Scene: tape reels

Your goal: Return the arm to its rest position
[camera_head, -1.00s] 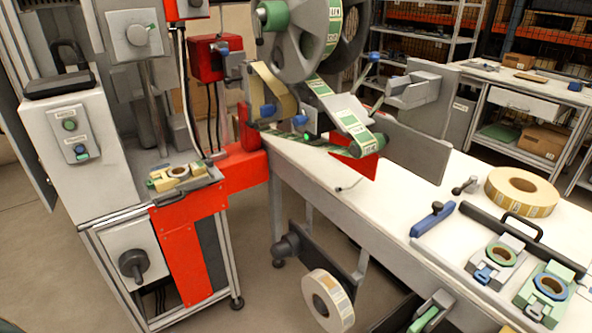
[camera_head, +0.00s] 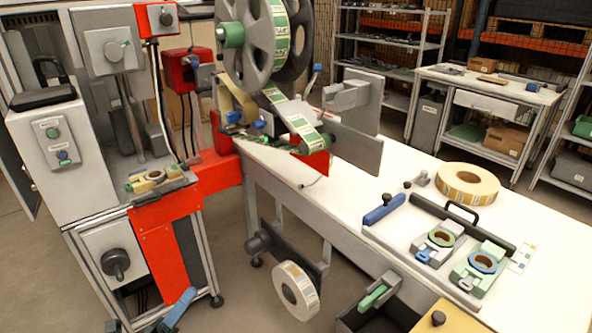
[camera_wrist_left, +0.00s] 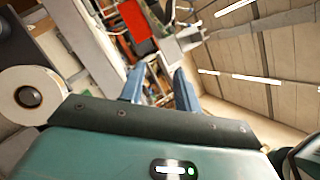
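My left gripper (camera_head: 147,320) shows at the bottom left of the head view, only as blue fingertips low in front of the machine's red frame. In the left wrist view my left gripper (camera_wrist_left: 160,88) has its two blue fingers apart with nothing between them. The fingers point toward the machine, which looks tilted there. My right gripper is in neither view.
A paper reel (camera_head: 297,288) sits on a low spindle beside the white table (camera_head: 340,190); a reel also shows in the left wrist view (camera_wrist_left: 30,97). Another reel (camera_head: 467,183) lies on the table. A dark open bin (camera_head: 375,310) stands at the bottom. Floor shows below the table.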

